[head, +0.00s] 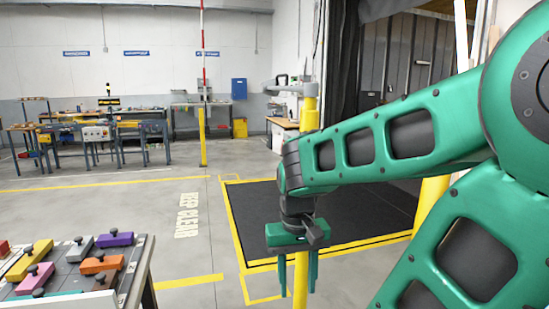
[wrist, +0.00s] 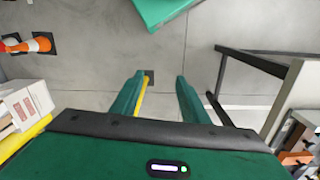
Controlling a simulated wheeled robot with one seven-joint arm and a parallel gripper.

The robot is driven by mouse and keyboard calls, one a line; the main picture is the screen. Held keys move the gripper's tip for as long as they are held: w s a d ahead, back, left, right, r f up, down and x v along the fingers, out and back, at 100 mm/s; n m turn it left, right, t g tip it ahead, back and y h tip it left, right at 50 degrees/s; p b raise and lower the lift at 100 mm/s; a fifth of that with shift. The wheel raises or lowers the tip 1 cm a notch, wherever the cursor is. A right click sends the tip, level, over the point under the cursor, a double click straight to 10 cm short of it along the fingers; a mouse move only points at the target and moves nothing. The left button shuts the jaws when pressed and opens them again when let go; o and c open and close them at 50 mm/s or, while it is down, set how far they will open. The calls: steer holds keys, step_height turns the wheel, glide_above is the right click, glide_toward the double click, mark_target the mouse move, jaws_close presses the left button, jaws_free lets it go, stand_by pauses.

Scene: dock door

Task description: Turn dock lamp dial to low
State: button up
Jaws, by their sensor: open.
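I cannot make out the dock lamp dial for certain in either view. A small pale box with round marks (head: 97,133) sits at the workbenches at the back left, too small to tell what it is. My gripper (head: 298,272) hangs pointing down in the middle of the head view, in front of a yellow post. Its two green fingers are apart with nothing between them. In the wrist view my gripper (wrist: 160,80) is also open and empty above the grey floor.
A table with coloured knobbed blocks (head: 102,264) stands at the front left. A black floor mat (head: 260,205) with a yellow border lies behind my gripper. A yellow post (head: 309,119) stands near the dock opening. An orange cone (wrist: 38,44) shows in the wrist view. The floor at left centre is clear.

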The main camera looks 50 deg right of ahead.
steer(key=w+d+r+m+g+h, duration=0.25)
steer(key=w+d+m, duration=0.4)
steer(key=d, duration=0.35)
steer(key=w+d+r+m+g+h, duration=0.25)
steer(key=w+d+m+h, duration=0.2)
steer(key=w+d, duration=0.5)
steer(key=w+d+r+m+g+h, duration=0.1)
steer(key=w+r+m+g+h, duration=0.1)
steer(key=w+r+m+h, duration=0.4)
steer(key=w+a+r+m+g+h, duration=0.1)
steer(key=w+a+r+m+h, duration=0.2)
steer(key=w+a+r, duration=0.55)
steer(key=x, duration=1)
steer(key=shift+d+r, duration=0.3)
steer(key=shift+r, duration=0.05)
jaws_close()
